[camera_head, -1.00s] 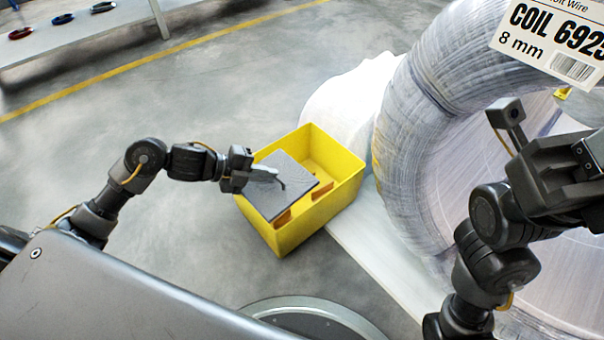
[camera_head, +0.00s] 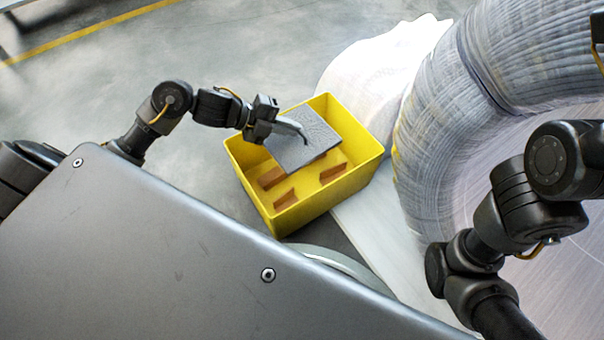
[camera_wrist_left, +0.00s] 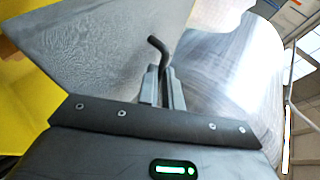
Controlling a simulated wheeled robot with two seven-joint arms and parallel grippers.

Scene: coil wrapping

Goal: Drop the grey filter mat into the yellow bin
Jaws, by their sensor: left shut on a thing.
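The grey filter mat (camera_head: 303,143) is a flat square panel with a thin dark handle on its face. My left gripper (camera_head: 288,128) is shut on the mat at that handle and holds it over the far part of the yellow bin (camera_head: 262,195). In the left wrist view the mat (camera_wrist_left: 95,45) fills the upper left, with the left gripper's fingers (camera_wrist_left: 160,88) closed at the bent handle. The mat hides part of the bin's inside. My right arm shows at the right, but its gripper is out of view.
Several brown blocks (camera_head: 333,172) lie on the bin's floor. A large wrapped coil (camera_head: 440,130) stands right of the bin, with white wrapping (camera_head: 375,70) behind it. The grey floor (camera_head: 200,55) left of the bin is clear.

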